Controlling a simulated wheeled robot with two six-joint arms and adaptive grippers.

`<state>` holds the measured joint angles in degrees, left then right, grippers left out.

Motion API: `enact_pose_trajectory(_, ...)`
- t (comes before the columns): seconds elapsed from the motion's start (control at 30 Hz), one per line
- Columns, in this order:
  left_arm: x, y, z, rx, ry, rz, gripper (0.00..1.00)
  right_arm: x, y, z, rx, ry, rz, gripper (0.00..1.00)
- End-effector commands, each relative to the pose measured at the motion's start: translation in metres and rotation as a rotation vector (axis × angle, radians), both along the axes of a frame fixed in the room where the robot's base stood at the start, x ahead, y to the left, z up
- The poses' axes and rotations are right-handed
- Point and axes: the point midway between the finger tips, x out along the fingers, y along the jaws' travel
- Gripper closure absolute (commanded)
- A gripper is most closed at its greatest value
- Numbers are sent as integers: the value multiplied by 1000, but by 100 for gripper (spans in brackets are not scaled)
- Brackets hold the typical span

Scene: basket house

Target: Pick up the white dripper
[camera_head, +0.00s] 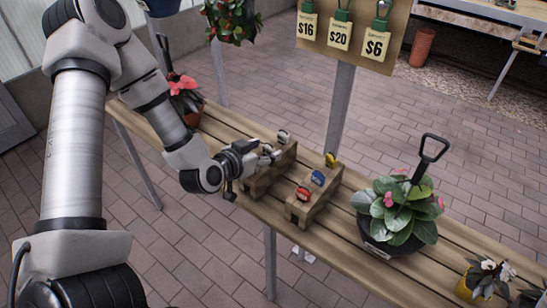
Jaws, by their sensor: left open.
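A small object with a white top (282,136), which looks like the white dripper, sits at the far end of the left wooden stepped stand (262,184) on the slatted table. My left gripper (268,154) comes in from the left over this stand. Its fingers are open and lie just on the near side of the white object. Whether they touch it I cannot tell. The gripper hides part of the stand's top and anything between its fingers. My right gripper is not in view.
A second wooden stand (299,211) holds a red (303,193), a blue (318,178) and a yellow item (330,160). A metal post with a price board (353,62) rises behind. A potted plant (398,213) stands to the right. Bare slats (345,258) show in front.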

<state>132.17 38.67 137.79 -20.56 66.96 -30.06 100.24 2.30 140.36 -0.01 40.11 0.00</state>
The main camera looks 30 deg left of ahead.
Motion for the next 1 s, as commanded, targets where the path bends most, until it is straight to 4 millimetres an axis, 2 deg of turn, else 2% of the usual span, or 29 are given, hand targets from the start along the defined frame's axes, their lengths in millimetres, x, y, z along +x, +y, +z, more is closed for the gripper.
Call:
enact_pose_trajectory(0.13,22,-1,-11,3,1,-2,35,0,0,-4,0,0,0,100)
enact_pose_trajectory(0.37,26,-1,-11,-1,1,-1,35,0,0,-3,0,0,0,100)
enact_pose_trajectory(0.53,26,-1,-11,-2,2,0,80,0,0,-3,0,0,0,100)
enact_pose_trajectory(0.87,25,-1,-11,-2,2,0,82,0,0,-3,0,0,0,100)
enact_pose_trajectory(1.0,26,-1,-4,-2,1,0,82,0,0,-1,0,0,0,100)
